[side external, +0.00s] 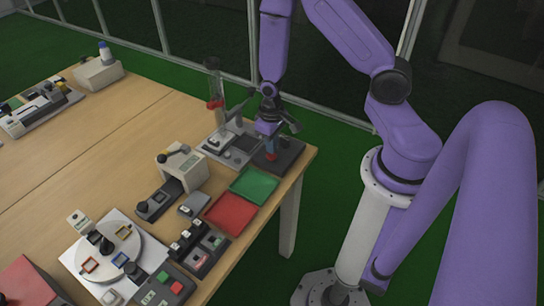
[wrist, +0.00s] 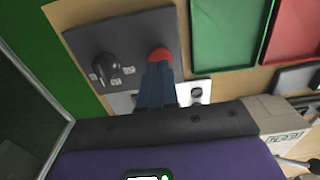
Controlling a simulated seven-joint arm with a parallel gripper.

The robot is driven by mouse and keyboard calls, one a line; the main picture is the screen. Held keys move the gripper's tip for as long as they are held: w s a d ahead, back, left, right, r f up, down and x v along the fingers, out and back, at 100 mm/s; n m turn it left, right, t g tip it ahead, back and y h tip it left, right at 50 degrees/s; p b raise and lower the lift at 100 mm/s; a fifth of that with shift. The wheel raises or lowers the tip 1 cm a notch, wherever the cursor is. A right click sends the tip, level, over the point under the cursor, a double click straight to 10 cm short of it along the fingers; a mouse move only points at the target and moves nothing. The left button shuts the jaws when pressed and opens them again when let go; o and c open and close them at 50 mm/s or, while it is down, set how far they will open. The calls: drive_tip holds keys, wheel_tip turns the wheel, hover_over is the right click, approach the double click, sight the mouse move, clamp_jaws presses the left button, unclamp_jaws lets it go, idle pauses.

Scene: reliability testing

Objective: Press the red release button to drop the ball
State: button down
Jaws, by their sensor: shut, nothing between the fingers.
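The red release button (wrist: 160,55) sits on a dark control panel (wrist: 128,30) in the wrist view. In the side external view the button (side external: 270,156) shows just under my fingertips, on the dark panel (side external: 290,150) near the table's far right corner. My gripper (wrist: 158,68) is shut and empty, with its tips at the button's near edge; I cannot tell whether they touch it. It also shows in the side external view (side external: 269,149), pointing down. A clear vertical tube (side external: 213,80) with a red part stands left of my gripper. I cannot make out the ball.
A black knob (wrist: 105,67) is beside the button on the same panel. A green tray (side external: 254,185) and a red tray (side external: 231,213) lie in front of it. A lever box (side external: 184,165) and several switch panels stand farther left.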

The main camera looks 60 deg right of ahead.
sight(271, 156)
drive_tip(key=shift+f, duration=1.1)
idle(1.6)
drive_tip(key=shift+r, duration=3.5)
drive_tip(key=shift+a+r, duration=0.3)
drive_tip(key=shift+a, duration=0.05)
drive_tip(key=s+a+r+n, duration=0.9)
drive_tip(key=s+a+r, duration=0.15)
drive_tip(key=r, duration=0.25)
drive_tip(key=s+r+n, duration=0.3)
drive_tip(key=s+r, duration=0.1)
drive_tip(key=s, duration=0.4)
drive_tip(key=shift+s+d+r+n, duration=0.2)
drive_tip(key=shift+d+r+n, duration=0.1)
drive_tip(key=shift+d, duration=0.15)
